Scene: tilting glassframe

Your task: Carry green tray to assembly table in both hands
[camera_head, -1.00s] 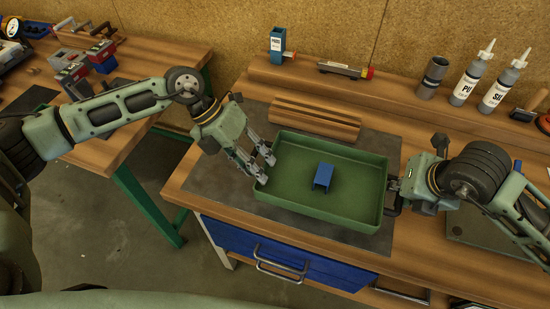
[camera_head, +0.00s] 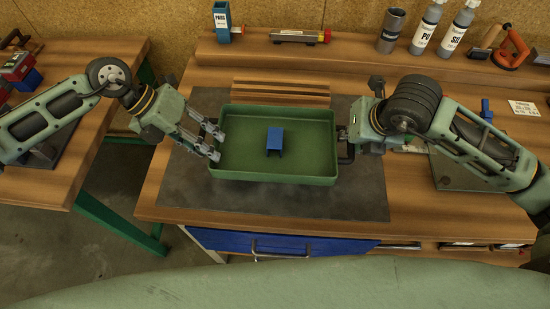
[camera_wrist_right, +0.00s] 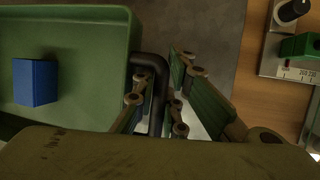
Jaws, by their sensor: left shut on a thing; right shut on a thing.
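The green tray (camera_head: 300,165) is over the dark mat on the wooden workbench; I cannot tell whether it touches the mat. A small blue block (camera_head: 274,141) sits inside it, and also shows in the right wrist view (camera_wrist_right: 36,82). My left gripper (camera_head: 218,143) is at the tray's left end, shut on what seems to be its left handle, largely hidden by the fingers. My right gripper (camera_head: 347,146) is at the right end. In the right wrist view its fingers (camera_wrist_right: 157,103) are around the tray's dark right handle (camera_wrist_right: 152,66).
A ribbed wooden block (camera_head: 281,92) lies behind the tray. A blue box (camera_head: 222,22), a grey cup (camera_head: 391,30) and two bottles (camera_head: 442,27) stand on the back shelf. A second bench (camera_head: 90,75) is at left, with a floor gap between.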

